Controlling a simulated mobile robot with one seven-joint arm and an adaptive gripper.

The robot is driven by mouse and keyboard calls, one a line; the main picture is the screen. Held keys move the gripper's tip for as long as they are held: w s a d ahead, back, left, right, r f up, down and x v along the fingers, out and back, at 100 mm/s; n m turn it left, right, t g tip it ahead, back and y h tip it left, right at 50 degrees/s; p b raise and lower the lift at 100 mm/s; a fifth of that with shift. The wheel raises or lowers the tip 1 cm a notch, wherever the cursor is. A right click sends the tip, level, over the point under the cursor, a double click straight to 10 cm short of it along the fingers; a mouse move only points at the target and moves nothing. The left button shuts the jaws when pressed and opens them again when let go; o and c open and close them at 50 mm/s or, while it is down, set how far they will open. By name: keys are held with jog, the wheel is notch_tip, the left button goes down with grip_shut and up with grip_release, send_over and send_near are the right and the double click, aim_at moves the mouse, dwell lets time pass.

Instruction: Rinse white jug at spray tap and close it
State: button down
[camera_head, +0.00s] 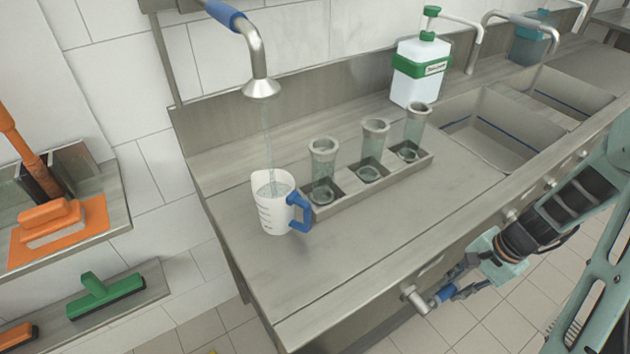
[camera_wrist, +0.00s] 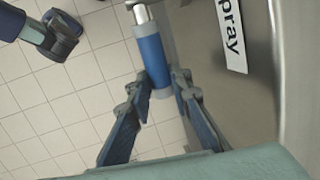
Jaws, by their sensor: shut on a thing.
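The white jug (camera_head: 272,212) with a blue handle is upright on the steel counter, under the spray tap (camera_head: 261,88). A stream of water runs from the spray head into the jug, and water shows inside it. My gripper (camera_head: 447,293) is at the counter's front edge, low on the right. In the wrist view my gripper (camera_wrist: 163,82) is shut on the blue valve handle (camera_wrist: 151,52), beside a label reading "pray", its first letter cut or hard to read. The handle also shows small in the head view (camera_head: 443,295).
A rack (camera_head: 330,205) with several glass cylinders stands right of the jug. A white and green dispenser (camera_head: 418,75) stands behind it, and sinks (camera_head: 505,135) lie to the right. Orange and green brushes lie on shelves at the left. The front counter is clear.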

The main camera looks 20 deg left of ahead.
jog(key=shift+r+t+h, duration=0.3)
jog(key=shift+r, duration=0.1)
jog(key=shift+s+a+r+t+h+b, duration=0.1)
jog(key=shift+a+r+t+h+b, duration=0.05)
jog(key=shift+r+t+h+b, duration=0.35)
jog(key=shift+r, duration=0.2)
jog(key=shift+r+t, duration=0.1)
jog(key=shift+t, duration=0.2)
jog(key=shift+r, duration=0.2)
jog(key=c, duration=1.7)
grip_release()
jog(key=shift+o, duration=0.2)
jog(key=shift+f, duration=0.1)
